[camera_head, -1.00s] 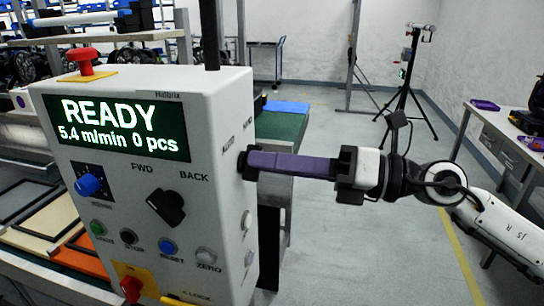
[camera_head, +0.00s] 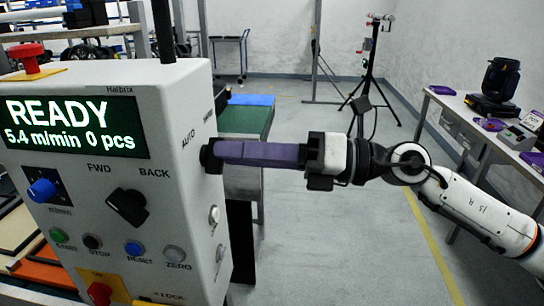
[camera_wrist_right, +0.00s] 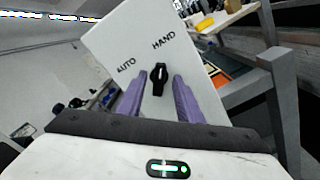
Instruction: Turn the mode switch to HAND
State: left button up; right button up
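The mode switch is a black knob (camera_wrist_right: 160,80) with a white mark on the side of the white control box, below the AUTO (camera_wrist_right: 126,66) and HAND (camera_wrist_right: 163,41) labels. In the right wrist view the knob points up toward HAND. It also shows edge-on in the head view (camera_head: 208,156). My right gripper (camera_wrist_right: 160,75) has its purple fingers on either side of the knob, with gaps visible, so it looks open. In the head view my right gripper (camera_head: 217,153) reaches the switch from the right. My left gripper is not in view.
A tripod (camera_head: 368,75) stands behind. A table (camera_head: 470,105) is at the right. The floor between is clear.

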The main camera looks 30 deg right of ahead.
jog(key=b+v, duration=0.4)
jog(key=v, duration=0.5)
jog(key=shift+s+d+b, duration=0.2)
jog(key=shift+b, duration=0.2)
